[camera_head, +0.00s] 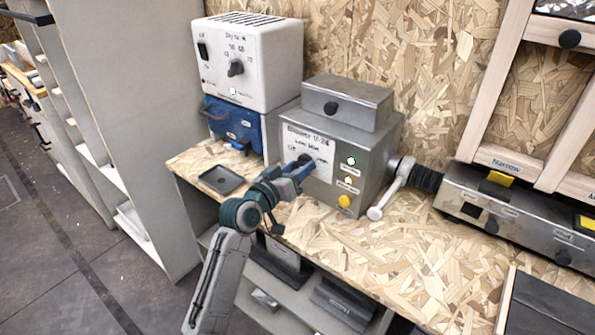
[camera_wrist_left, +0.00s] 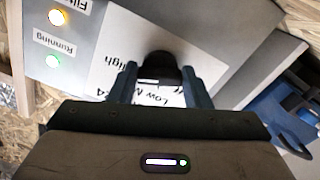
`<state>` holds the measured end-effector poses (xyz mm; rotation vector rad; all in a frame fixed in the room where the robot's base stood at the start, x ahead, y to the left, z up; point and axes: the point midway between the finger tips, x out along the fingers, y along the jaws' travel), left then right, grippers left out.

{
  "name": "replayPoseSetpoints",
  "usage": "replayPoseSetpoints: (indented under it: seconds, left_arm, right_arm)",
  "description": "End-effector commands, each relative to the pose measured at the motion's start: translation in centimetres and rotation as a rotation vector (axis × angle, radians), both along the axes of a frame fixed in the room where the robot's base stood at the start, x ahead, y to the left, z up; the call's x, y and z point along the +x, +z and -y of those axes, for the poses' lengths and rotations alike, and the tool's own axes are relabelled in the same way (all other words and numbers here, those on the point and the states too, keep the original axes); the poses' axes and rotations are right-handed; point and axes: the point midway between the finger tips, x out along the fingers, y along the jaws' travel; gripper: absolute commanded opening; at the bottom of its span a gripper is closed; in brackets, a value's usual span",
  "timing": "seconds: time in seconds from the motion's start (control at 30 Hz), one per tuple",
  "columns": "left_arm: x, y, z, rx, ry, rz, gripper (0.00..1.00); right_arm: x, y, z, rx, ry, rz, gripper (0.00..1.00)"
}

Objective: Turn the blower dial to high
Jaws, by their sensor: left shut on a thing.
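The blower box (camera_head: 358,151) is a grey metal unit on the wooden bench, with a white label panel marked "Blower V-24", "Low" and "High". The dark blower dial (camera_head: 303,160) is on this panel, mostly hidden in the head view by my left gripper (camera_head: 300,168). In the left wrist view the black dial (camera_wrist_left: 160,64) sits between the two fingers of my left gripper (camera_wrist_left: 158,82), which is shut on it. Which mark the dial points at is hidden. My right gripper is not in view.
Left of the blower stands a white unit (camera_head: 265,75) with its own knob, on a blue box (camera_head: 222,117). A small black tray (camera_head: 221,180) lies at the bench's front edge. A lever (camera_head: 392,188) sticks out right of the blower.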

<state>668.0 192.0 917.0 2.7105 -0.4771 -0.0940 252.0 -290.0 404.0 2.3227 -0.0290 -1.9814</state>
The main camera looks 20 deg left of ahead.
Motion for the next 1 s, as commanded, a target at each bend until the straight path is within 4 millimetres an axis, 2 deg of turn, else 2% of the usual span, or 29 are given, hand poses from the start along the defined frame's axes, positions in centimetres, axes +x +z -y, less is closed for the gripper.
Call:
replayPoseSetpoints:
  seconds: [0.4,0.43,0.53,0.83,1.0]
  left_arm:
    - [0.0,-0.3,0.0,0.011,0.000,-0.003,0.21]
    - [0.0,-0.3,0.0,0.011,0.000,-0.003,0.47]
    - [0.0,-0.2,0.0,0.009,0.000,-0.002,0.65]
    - [-0.1,-0.1,-0.1,0.008,0.000,0.001,0.65]
    - [-1.9,-0.3,-0.8,0.012,0.001,0.000,0.65]
  right_arm:
    - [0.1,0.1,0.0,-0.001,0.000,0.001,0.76]
    - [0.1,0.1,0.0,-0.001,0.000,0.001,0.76]
    - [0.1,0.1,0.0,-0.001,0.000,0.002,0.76]
    - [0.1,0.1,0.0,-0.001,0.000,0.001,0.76]
    - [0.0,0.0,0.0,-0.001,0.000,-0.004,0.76]
